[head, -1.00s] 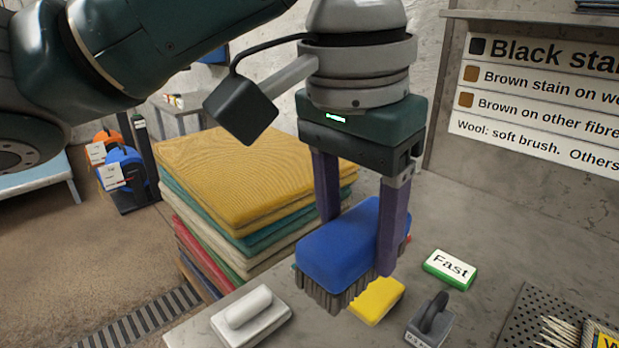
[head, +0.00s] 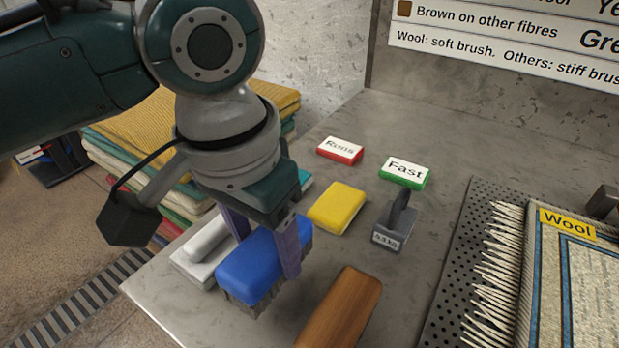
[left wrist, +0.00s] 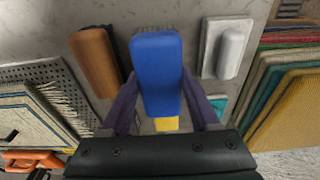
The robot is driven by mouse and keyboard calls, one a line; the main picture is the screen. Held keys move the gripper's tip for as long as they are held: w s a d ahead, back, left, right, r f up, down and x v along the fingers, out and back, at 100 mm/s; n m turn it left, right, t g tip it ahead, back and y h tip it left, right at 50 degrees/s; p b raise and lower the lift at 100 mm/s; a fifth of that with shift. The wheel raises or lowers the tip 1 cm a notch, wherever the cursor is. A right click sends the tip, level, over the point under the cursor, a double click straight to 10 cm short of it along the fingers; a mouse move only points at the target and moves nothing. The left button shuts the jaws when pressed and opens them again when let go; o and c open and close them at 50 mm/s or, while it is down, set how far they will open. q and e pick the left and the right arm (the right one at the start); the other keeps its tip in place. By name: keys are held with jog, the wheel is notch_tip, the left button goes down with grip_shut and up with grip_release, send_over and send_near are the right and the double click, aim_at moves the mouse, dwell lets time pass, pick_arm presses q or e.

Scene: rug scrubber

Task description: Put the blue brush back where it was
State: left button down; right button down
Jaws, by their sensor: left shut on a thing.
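The blue brush (head: 262,262) has a blue block with grey bristles below. My left gripper (head: 266,240) is shut on it, one purple finger on each side, and holds it over the table's near left part. In the left wrist view the blue brush (left wrist: 157,75) lies between the two fingers (left wrist: 160,105). The brown wooden brush (head: 342,308) is to its right and the white block with a handle (head: 203,248) to its left in the head view. I cannot tell whether the bristles touch the table. My right gripper is not in view.
A yellow sponge (head: 337,207), a grey handled block (head: 396,222), and red-edged "Runs" (head: 340,150) and green-edged "Fast" (head: 404,172) blocks stand behind. The "Wool" rug (head: 572,290) lies on a perforated plate (head: 470,255) at right. Folded textiles (head: 150,125) are stacked at left.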

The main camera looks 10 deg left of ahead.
pick_arm(q)
notch_tip(320, 180, down, 4)
jog(key=shift+r+b, duration=0.1)
jog(key=shift+b, duration=0.4)
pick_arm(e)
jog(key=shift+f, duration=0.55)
pick_arm(q)
jog(key=shift+f, duration=0.25)
jog(key=shift+f, duration=0.1)
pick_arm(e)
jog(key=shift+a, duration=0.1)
pick_arm(q)
jog(key=shift+c, duration=0.6)
grip_release()
